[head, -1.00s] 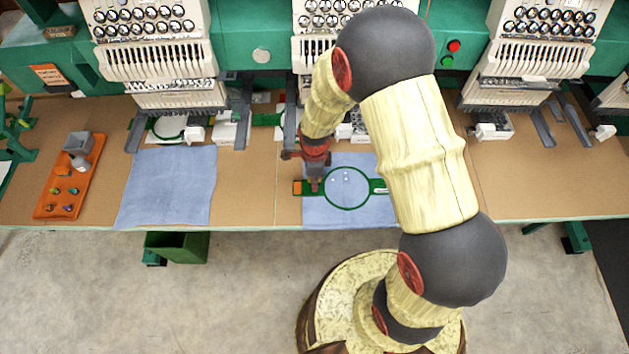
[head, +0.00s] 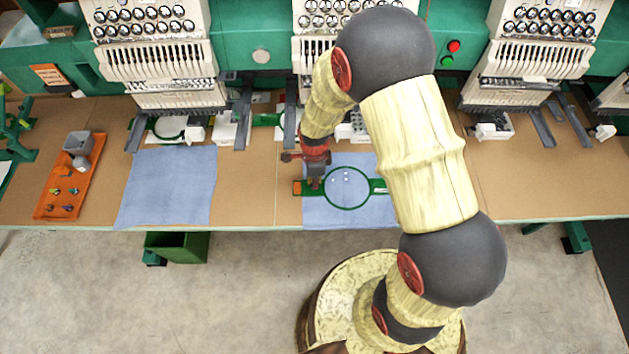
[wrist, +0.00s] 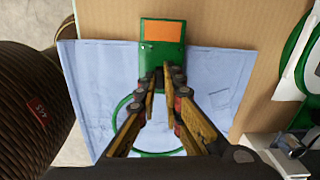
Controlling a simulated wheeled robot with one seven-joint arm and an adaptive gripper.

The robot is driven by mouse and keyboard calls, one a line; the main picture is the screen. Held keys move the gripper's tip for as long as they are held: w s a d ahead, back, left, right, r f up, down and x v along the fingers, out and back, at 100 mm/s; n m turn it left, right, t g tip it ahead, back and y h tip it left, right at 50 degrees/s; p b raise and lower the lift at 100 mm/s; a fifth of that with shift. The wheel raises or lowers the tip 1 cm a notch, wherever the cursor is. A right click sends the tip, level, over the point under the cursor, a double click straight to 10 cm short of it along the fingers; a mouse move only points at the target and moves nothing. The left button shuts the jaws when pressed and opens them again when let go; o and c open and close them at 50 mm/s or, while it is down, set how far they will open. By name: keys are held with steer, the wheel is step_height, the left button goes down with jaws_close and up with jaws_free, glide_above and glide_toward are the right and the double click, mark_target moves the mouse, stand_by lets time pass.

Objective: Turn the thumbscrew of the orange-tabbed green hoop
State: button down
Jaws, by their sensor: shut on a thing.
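The green hoop (head: 347,209) lies flat on a blue cloth (head: 310,216) on the table, and its ring also shows in the wrist view (wrist: 160,154). Its green tab with an orange patch (head: 297,187) points left in the head view and lies at the top of the wrist view (wrist: 162,32). My gripper (head: 315,186) is down at the tab side of the ring. In the wrist view its fingertips (wrist: 163,76) are close together at the tab's inner end, shut on the thumbscrew. The fingers hide the thumbscrew itself.
Embroidery machines (head: 160,60) stand along the back of the table. A second blue cloth (head: 168,185) and an orange tray (head: 50,205) with small items lie to the left. Bare table shows between that cloth and the hoop's cloth.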

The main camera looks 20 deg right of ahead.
steer(key=n, duration=0.7)
steer(key=shift+n, duration=0.4)
steer(key=n, duration=0.7)
steer(key=shift+p, duration=0.3)
steer(key=n, duration=0.7)
steer(key=shift+n, duration=0.3)
steer(key=n, duration=0.6)
steer(key=c, duration=1.9)
jaws_free()
